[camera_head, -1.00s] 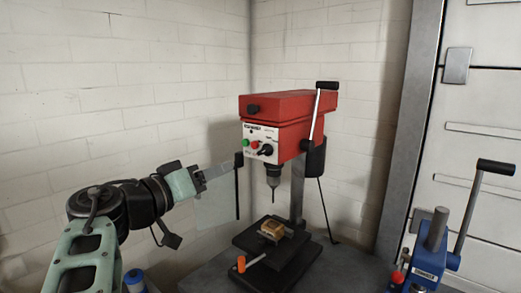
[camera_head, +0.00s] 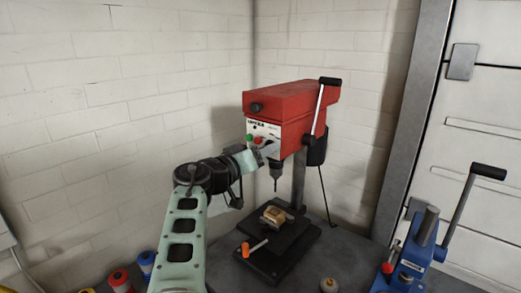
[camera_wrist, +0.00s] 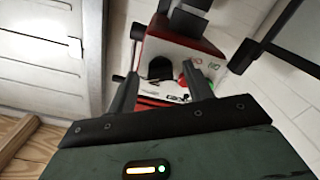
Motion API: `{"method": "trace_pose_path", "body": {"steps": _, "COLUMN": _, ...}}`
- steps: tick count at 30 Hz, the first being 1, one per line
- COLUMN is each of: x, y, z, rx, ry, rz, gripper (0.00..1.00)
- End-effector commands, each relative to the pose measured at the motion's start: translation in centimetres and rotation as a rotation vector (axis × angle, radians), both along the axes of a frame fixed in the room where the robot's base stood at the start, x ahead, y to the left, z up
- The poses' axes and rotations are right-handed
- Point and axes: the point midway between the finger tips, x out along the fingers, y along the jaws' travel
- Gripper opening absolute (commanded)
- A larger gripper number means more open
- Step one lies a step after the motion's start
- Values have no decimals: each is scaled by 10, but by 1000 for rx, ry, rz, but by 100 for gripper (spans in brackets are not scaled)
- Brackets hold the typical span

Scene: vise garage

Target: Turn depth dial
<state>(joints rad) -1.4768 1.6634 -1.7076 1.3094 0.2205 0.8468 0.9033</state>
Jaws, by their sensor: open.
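The red drill press (camera_head: 290,100) stands at the corner of the bench, with a white front panel carrying green and red buttons. In the wrist view, a black dial (camera_wrist: 160,68) on the drill press's front panel (camera_wrist: 178,88) shows between my open fingers. My gripper (camera_wrist: 162,72) is empty, with one finger on each side of the dial; I cannot tell whether they touch it. In the head view, my gripper (camera_head: 267,150) is at the right part of the front panel and hides the dial.
A small vise with a wood block (camera_head: 272,214) sits on the press's base below the drill chuck (camera_head: 276,170). The press's long lever (camera_head: 318,110) is on its right side. A blue arbor press (camera_head: 410,262) stands at the right. Spools (camera_head: 120,280) lie at the lower left.

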Motion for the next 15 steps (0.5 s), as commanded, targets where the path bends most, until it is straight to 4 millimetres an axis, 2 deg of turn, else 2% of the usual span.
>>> {"method": "trace_pose_path", "body": {"steps": 4, "x": 0, "y": 0, "z": 0, "rx": 0, "ry": 0, "rz": 0, "gripper": 51}}
{"method": "trace_pose_path", "body": {"steps": 9, "x": 0, "y": 0, "z": 0, "rx": 0, "ry": 0, "rz": 0, "gripper": 6}}
{"method": "trace_pose_path", "body": {"steps": 15, "x": 0, "y": 1, "z": -1, "rx": -2, "ry": 4, "rz": 0, "gripper": 6}}
